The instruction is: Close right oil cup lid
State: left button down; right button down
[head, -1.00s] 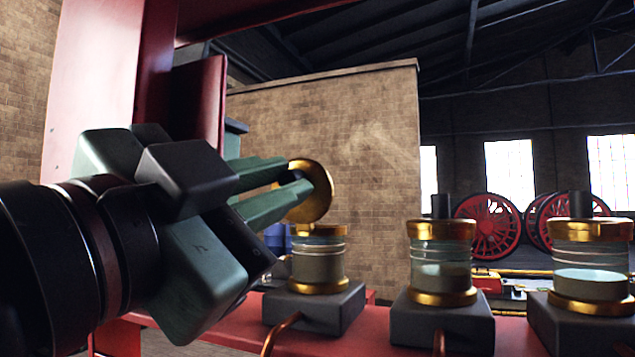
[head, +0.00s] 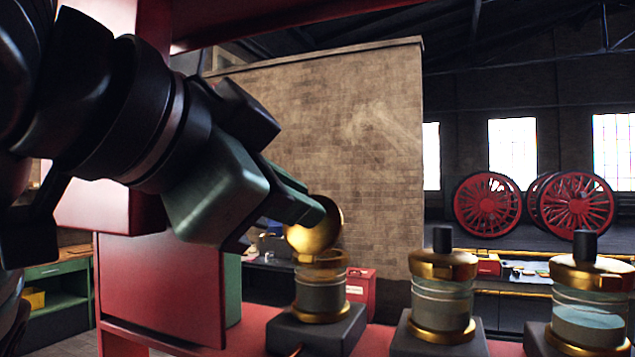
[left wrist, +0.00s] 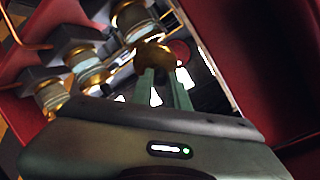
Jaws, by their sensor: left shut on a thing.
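The brass lid (head: 316,232) of the leftmost oil cup (head: 321,292) in the head view stands tilted up above the cup's rim. The glass cup has brass bands and sits on a grey block. My left gripper (head: 312,212) reaches in from the upper left and is shut on the lid; its fingers hide the grip point. In the left wrist view the fingertips (left wrist: 165,76) meet the round brass lid (left wrist: 154,54). My right gripper is not in view.
Two more oil cups, (head: 443,290) and (head: 590,305), stand to the right with brass lids closed and black knobs on top. A red upright plate (head: 165,285) stands left of the cups. A brick wall (head: 350,150) and red wheels (head: 487,205) are behind.

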pick_arm(q)
jog(key=shift+w+g, duration=0.1)
jog(key=shift+g, duration=0.2)
jog(key=c, duration=1.4)
grip_release()
jog(key=shift+w+d, duration=0.1)
jog(key=shift+o, duration=0.2)
jog(key=b+v, duration=0.2)
jog(key=v, duration=0.6)
jog(key=shift+b, duration=0.3)
jog(key=shift+w+d, duration=0.1)
jog(key=shift+w, duration=0.05)
